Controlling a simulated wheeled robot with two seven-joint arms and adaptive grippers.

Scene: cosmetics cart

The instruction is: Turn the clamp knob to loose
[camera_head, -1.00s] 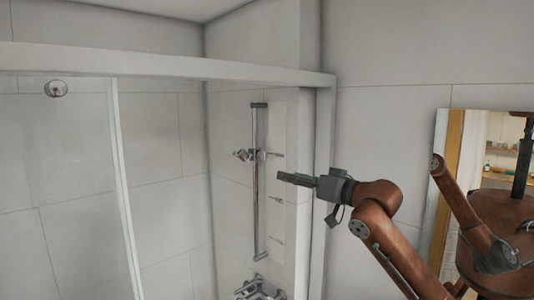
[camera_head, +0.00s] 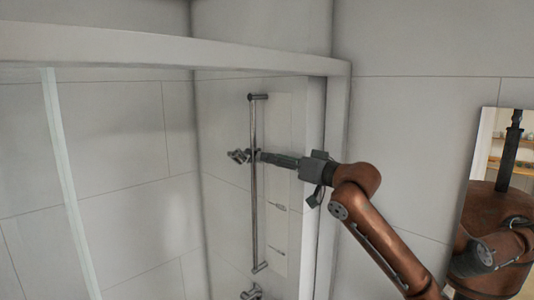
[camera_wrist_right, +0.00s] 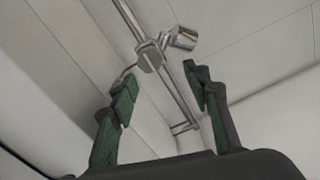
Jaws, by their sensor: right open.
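A chrome vertical rail (camera_head: 254,190) stands on the shower's end wall. A sliding clamp (camera_wrist_right: 150,55) sits on its upper part, with a short chrome cylinder (camera_wrist_right: 183,39) on one side; the cylinder also shows in the head view (camera_head: 237,156). A thin bent piece (camera_wrist_right: 127,72) reaches from the clamp toward the left finger in the wrist view; I cannot tell whether it belongs to the knob. My right gripper (camera_wrist_right: 160,76) is open and empty, its fingers pointing at the clamp. In the head view my right gripper (camera_head: 264,156) partly hides the clamp. My left gripper is out of view.
A white frame beam (camera_head: 170,50) runs across above, with a frame post (camera_head: 322,130) right of the rail. A glass edge (camera_head: 65,180) stands at the left. A chrome fitting (camera_head: 251,293) is below the rail. A mirror (camera_head: 493,130) at the right reflects me.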

